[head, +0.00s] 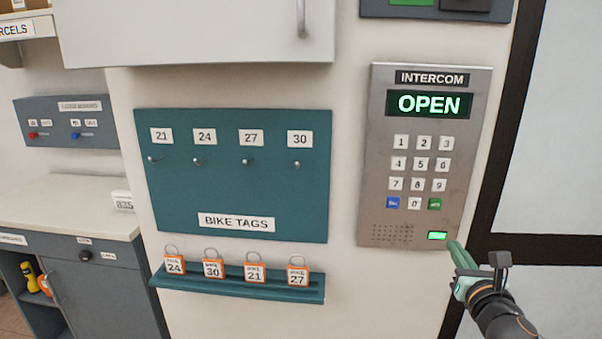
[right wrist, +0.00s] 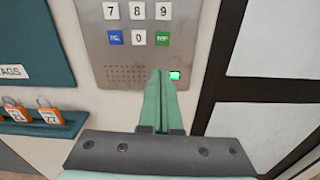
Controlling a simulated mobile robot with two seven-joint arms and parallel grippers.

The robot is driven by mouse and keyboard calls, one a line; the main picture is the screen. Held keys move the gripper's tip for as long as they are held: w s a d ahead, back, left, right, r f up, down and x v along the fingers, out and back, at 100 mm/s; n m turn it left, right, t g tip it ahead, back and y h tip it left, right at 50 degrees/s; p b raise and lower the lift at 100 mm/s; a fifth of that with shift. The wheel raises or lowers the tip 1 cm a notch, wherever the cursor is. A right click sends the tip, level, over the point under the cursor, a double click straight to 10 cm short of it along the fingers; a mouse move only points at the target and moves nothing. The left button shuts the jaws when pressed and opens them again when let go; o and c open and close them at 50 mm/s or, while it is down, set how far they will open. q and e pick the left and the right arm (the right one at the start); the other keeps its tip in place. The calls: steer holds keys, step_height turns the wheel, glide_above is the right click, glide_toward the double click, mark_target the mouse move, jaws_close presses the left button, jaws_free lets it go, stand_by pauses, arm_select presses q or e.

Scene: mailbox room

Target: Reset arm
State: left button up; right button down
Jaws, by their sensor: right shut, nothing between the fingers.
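My right gripper (head: 456,248) is at the lower right of the head view, its fingertips close to the lower right corner of the intercom panel (head: 380,150). In the right wrist view its two green fingers (right wrist: 160,75) are shut together with nothing between them. The tips are just left of the lit green button (right wrist: 174,76) in that view; I cannot tell whether they touch the panel. The intercom display (head: 429,104) reads OPEN in green. My left gripper is not in view.
A teal BIKE TAGS board (head: 240,190) with empty hooks hangs left of the intercom. Below it a teal ledge (head: 240,288) holds several orange tags. A counter (head: 70,205) stands at the left. A dark-framed door or window (head: 545,180) is at the right.

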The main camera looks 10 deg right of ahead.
steer(key=s+a+f+m+g+y, duration=0.1)
steer(key=s+a+f+m+g, duration=0.2)
steer(key=f, duration=0.5)
steer(key=s+a+f+m+y, duration=0.2)
steer(key=s+a+f+m, duration=0.15)
steer(key=f+m, duration=0.3)
steer(key=s+a+f+m+g+y, duration=0.1)
steer(key=s+a+f+m+g, duration=0.2)
steer(key=f, duration=0.6)
steer(key=s+a+f+m+g+y, duration=0.1)
steer(key=s+a+f+m, duration=0.4)
steer(key=s+m, duration=0.3)
steer(key=s+a+f+m+g+y, duration=0.1)
steer(key=s+a+f+m, duration=0.5)
steer(key=s+f+m, duration=0.2)
steer(key=shift+s+m, duration=0.5)
steer(key=shift+m, duration=0.55)
